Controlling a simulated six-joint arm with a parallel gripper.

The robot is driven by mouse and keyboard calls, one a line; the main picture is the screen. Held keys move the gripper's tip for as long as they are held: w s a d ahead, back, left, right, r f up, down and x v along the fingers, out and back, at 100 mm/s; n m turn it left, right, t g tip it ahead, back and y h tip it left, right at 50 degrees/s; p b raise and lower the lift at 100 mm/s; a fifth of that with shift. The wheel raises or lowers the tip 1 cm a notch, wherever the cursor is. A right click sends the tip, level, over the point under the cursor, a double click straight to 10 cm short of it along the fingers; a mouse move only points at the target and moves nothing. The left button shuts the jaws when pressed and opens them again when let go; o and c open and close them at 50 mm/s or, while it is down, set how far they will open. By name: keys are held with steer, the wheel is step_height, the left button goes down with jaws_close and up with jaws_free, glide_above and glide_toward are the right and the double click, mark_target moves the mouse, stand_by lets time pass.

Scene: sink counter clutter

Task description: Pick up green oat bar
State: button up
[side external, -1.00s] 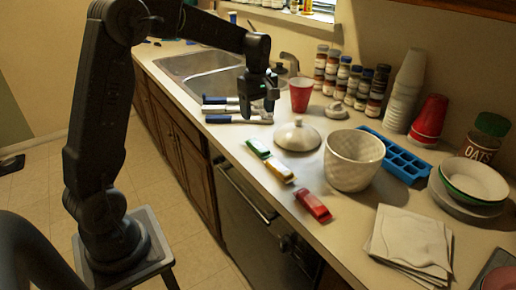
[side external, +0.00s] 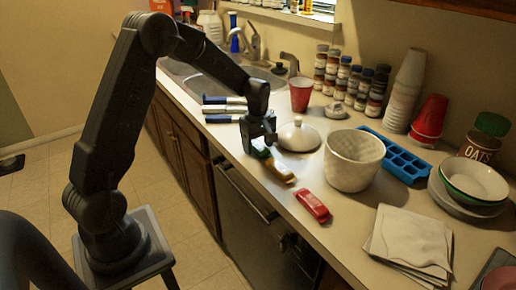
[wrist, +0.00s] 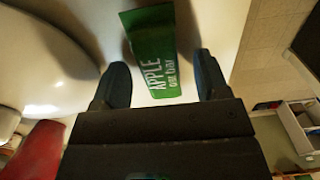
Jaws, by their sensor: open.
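The green oat bar (wrist: 151,38) lies flat on the counter, its wrapper lettered "APPLE oat bar" in the wrist view. In the side external view it is mostly hidden by my gripper (side external: 259,147). My gripper (wrist: 162,74) is open, one finger on each side of the bar, with a gap visible on both sides. I cannot tell how far the fingertips are above the counter. A yellow bar (side external: 280,173) and a red bar (side external: 313,206) lie in a row nearer the front.
A white domed lid (side external: 297,138) sits close to the right of my gripper. Beyond it are a ribbed white pot (side external: 353,165), a red cup (side external: 301,92) and a blue ice tray (side external: 405,163). The counter's front edge is close.

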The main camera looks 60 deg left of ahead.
mark_target(258, 145)
steer(key=c, duration=1)
steer(key=shift+r, duration=0.1)
steer(key=shift+r, duration=0.6)
step_height(258, 145, up, 3)
steer(key=shift+f, duration=0.1)
steer(key=s+a+r, duration=0.4)
steer(key=s+a, duration=0.1)
steer(key=s+a+r, duration=0.3)
steer(key=shift+s+a, duration=0.1)
steer(key=shift+s, duration=0.1)
